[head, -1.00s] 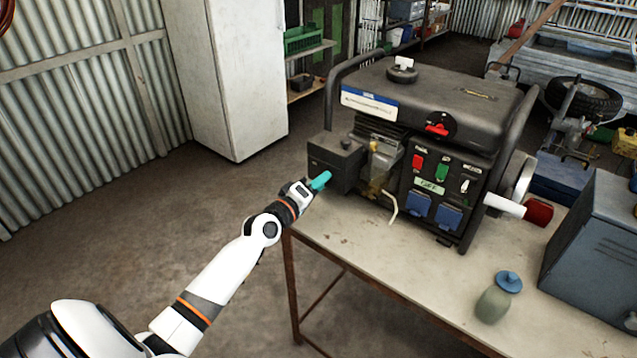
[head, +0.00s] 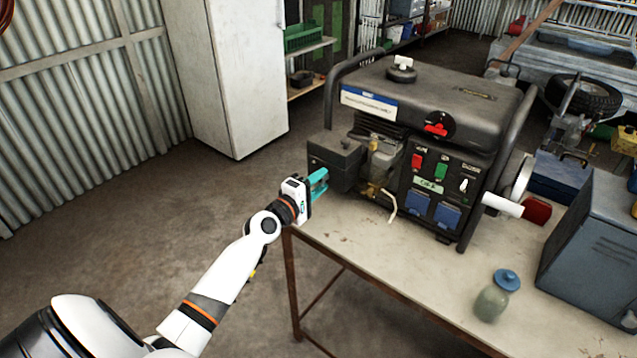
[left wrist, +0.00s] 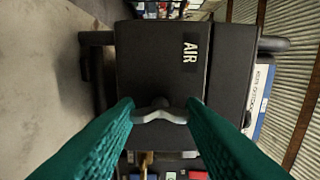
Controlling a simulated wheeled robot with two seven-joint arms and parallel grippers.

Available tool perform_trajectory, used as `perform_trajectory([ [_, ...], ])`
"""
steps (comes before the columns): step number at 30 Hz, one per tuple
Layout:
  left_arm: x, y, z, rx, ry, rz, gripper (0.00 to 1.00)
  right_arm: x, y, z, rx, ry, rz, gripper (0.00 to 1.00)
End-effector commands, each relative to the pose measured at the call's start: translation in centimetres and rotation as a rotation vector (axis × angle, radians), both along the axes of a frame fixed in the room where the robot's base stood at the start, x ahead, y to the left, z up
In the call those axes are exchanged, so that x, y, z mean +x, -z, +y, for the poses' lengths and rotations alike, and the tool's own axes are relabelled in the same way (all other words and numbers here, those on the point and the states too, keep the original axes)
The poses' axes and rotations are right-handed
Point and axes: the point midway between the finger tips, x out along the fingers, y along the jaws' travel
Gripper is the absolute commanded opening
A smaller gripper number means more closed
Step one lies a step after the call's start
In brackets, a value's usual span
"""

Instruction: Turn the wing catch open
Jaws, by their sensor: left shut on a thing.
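The wing catch (left wrist: 160,113) is a small grey two-winged piece on the face of the black air box, which bears an AIR label (left wrist: 190,52). In the head view the air box (head: 335,158) sits at the generator's left end, and the catch is hidden there. My left gripper (head: 319,180) has teal fingers and is at the box's near left face. In the left wrist view my left gripper (left wrist: 160,115) has a fingertip at each end of the wings and is shut on the catch. My right gripper is not in view.
The generator (head: 430,110) stands on a workbench (head: 370,245) with a white-handled crank (head: 503,205) at its right. A lidded jar (head: 494,300) and a blue-grey metal box (head: 597,235) are on the bench. The floor left of the bench is clear.

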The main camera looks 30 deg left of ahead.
Motion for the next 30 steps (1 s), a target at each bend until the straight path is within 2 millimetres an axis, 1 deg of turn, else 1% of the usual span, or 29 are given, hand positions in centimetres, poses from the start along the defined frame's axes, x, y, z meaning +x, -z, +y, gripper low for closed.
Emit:
perform_trajectory([
  [8, 0.0, 0.0, 0.0, -0.004, -0.001, 0.000, 0.14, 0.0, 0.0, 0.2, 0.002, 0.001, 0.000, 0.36],
  [9, 0.0, 0.0, 0.0, -0.004, -0.001, -0.001, 0.38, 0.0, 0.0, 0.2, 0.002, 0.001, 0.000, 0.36],
  [11, 0.0, 0.0, 0.0, -0.004, -0.001, 0.000, 0.48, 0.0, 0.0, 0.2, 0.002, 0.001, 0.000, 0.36],
  [12, 0.0, 0.0, 0.0, -0.004, -0.001, 0.000, 0.54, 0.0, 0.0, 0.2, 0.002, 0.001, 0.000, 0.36],
  [13, 0.0, 0.0, 0.0, -0.003, -0.001, 0.000, 0.58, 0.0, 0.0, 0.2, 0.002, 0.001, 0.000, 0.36],
  [20, 0.0, 0.0, 0.0, -0.002, 0.000, 0.000, 0.58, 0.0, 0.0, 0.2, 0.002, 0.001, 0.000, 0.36],
  [23, -0.3, 0.0, 0.0, -0.002, 0.000, 0.000, 0.58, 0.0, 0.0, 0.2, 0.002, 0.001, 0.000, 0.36],
  [26, -1.4, 0.2, 0.1, -0.002, 0.000, 0.002, 0.58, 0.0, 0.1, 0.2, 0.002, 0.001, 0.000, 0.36],
  [30, -4.1, 0.3, 0.3, -0.001, 0.001, 0.003, 0.58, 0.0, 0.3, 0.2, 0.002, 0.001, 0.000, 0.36],
])
